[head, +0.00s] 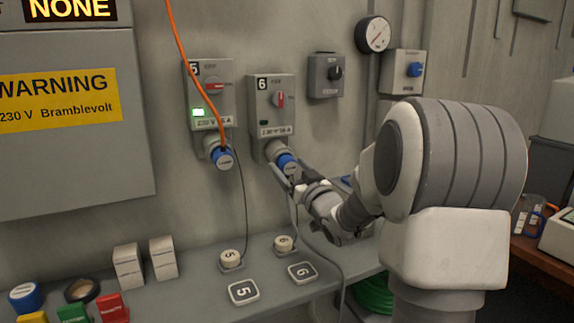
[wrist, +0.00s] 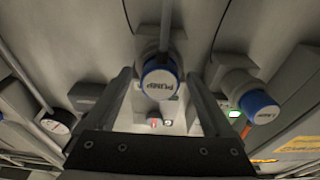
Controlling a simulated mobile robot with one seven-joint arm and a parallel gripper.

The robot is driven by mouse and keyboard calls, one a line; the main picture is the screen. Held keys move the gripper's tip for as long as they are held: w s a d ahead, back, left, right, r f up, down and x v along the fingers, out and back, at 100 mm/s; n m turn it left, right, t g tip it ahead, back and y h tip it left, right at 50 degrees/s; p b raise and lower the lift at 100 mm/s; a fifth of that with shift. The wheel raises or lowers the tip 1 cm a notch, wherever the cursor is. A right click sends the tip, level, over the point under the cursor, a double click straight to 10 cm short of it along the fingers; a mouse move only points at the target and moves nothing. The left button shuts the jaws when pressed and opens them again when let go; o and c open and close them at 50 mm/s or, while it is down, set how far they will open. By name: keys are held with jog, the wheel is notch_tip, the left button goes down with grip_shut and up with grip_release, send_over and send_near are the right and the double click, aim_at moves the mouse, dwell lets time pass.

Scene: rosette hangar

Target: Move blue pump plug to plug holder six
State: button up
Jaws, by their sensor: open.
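The blue pump plug (head: 287,164), with a blue end marked PUMP, sits in the socket under wall box 6 (head: 270,103). My gripper (head: 299,187) is at this plug, its tips partly hidden by the wrist. In the wrist view the pump plug (wrist: 160,80) lies between the two open fingers (wrist: 160,75), with gaps on both sides. On the shelf lies a plate marked 6 (head: 302,272). A round cream piece (head: 284,243), also marked 6, stands behind it. I cannot tell which of these is plug holder six.
A similar blue-ended plug (head: 222,158) with an orange cable sits under box 5 (head: 209,95), whose green light is lit; it shows right of my fingers in the wrist view (wrist: 259,106). Thin cords hang to the shelf. White blocks (head: 145,262) and coloured pieces stand at shelf left.

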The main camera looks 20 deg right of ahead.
aim_at(291, 168)
dwell(0.6)
grip_shut()
dwell(0.3)
jog(key=shift+s+f+b, duration=0.1)
jog(key=shift+b, duration=0.2)
jog(key=shift+s+d+f+b, duration=0.15)
jog(key=shift+s+b, duration=0.1)
jog(key=shift+s, duration=0.7)
jog(key=shift+s+a+f+b, duration=0.1)
jog(key=shift+s+b, duration=0.1)
jog(key=shift+s, duration=0.75)
jog(key=shift+s+d+f+b, duration=0.15)
jog(key=shift+s+b, duration=0.1)
jog(key=shift+s, duration=0.7)
jog(key=shift+a, duration=0.1)
